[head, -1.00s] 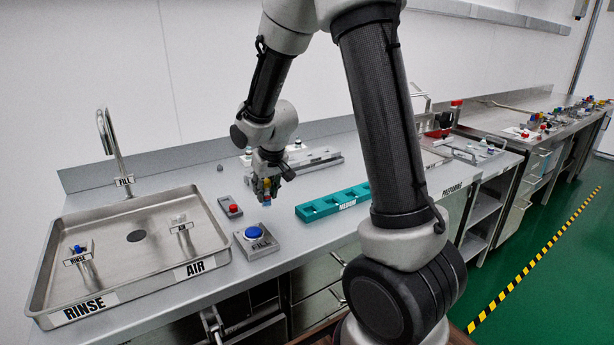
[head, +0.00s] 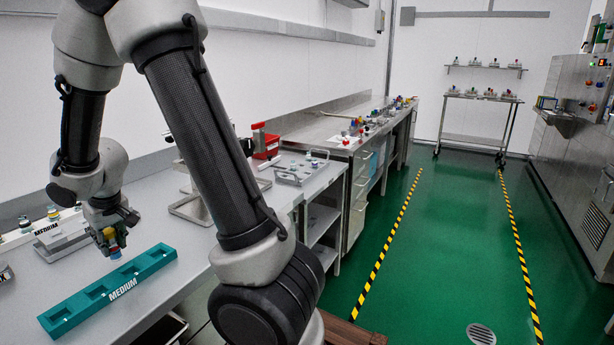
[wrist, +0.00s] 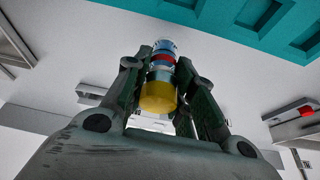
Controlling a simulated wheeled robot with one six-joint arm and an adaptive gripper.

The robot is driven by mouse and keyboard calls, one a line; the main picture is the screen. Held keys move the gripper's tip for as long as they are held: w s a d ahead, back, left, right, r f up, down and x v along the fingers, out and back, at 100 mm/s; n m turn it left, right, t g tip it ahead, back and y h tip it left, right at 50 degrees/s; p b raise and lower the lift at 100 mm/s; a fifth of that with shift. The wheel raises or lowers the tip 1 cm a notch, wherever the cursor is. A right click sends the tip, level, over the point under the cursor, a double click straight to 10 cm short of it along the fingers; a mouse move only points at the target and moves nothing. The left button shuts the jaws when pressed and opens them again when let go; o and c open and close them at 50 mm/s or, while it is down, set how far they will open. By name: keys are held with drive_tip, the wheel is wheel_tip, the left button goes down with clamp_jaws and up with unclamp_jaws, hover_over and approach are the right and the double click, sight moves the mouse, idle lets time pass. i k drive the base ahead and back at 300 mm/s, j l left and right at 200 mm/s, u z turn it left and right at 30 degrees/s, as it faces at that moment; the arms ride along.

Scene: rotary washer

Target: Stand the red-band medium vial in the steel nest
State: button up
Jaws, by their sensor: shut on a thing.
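My gripper (head: 112,245) is shut on a vial (head: 116,254), which hangs over or just behind the teal MEDIUM tray in the head view. In the wrist view the vial (wrist: 163,68) sits between the two fingers (wrist: 160,85). It has a yellow cap, a red band and a blue part. The teal tray (head: 75,312) has square pockets that look empty; its edge crosses the top of the wrist view (wrist: 215,25). A steel rack (head: 62,242) with a MEDIUM label stands behind and left of the gripper. I cannot tell whether this is the steel nest.
Several capped pieces (head: 53,213) stand at the steel rack. A steel tray (head: 190,208) lies behind my arm, and a handled tray (head: 300,172) with a red box (head: 265,145) farther along. The green floor aisle (head: 450,250) is open on the right.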

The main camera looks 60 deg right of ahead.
sight(298, 182)
drive_tip(key=k+l, duration=0.1)
drive_tip(key=l, duration=0.3)
drive_tip(key=l+u, duration=0.1)
drive_tip(key=l, duration=0.3)
drive_tip(key=k+l, duration=0.15)
drive_tip(key=l, duration=0.2)
drive_tip(key=k+l+u, duration=0.1)
drive_tip(key=l, duration=0.3)
drive_tip(key=k+l, duration=0.1)
drive_tip(key=l, duration=0.3)
drive_tip(key=k+l+u, duration=0.1)
drive_tip(key=l, duration=0.25)
drive_tip(key=k+l+u, duration=0.1)
drive_tip(key=l, duration=0.3)
drive_tip(key=i+j+z, duration=0.1)
drive_tip(key=j+z, duration=0.25)
drive_tip(key=i+j+z, duration=0.1)
drive_tip(key=j+z, duration=0.15)
drive_tip(key=z, duration=0.15)
drive_tip(key=i+j+z, duration=0.2)
drive_tip(key=i, duration=0.3)
